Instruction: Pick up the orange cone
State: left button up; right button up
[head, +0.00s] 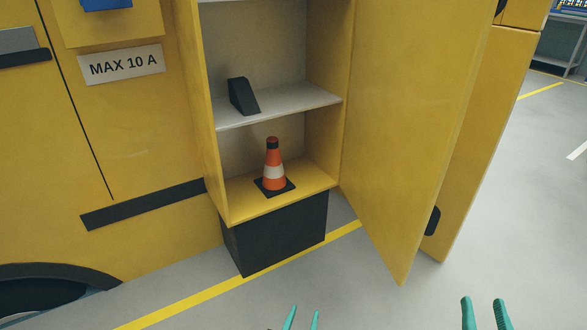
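The orange cone (273,165) stands upright on the bottom shelf (238,203) of an open yellow compartment. It has a white band, a black tip and a square black base. My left gripper (301,312) shows only its green fingertips at the bottom edge, spread slightly apart with nothing between them. My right gripper (484,306) shows its green fingers at the bottom right, apart and empty. Both grippers are well in front of the cone in the picture, and neither touches it.
A black wedge (242,97) sits on the grey middle shelf (290,103) above the cone. The yellow door (415,130) stands open to the right of the compartment. A black box (280,235) is below it. The grey floor (390,300) in front is clear.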

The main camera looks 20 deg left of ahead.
aim_at(274, 182)
jog(key=i+u, duration=0.35)
jog(key=i+l+u, duration=0.15)
jog(key=u, duration=0.25)
jog(key=i+j, duration=0.2)
jog(key=i, duration=0.2)
jog(key=i+j+z, duration=0.1)
jog(key=i, duration=0.3)
jog(key=j, duration=0.1)
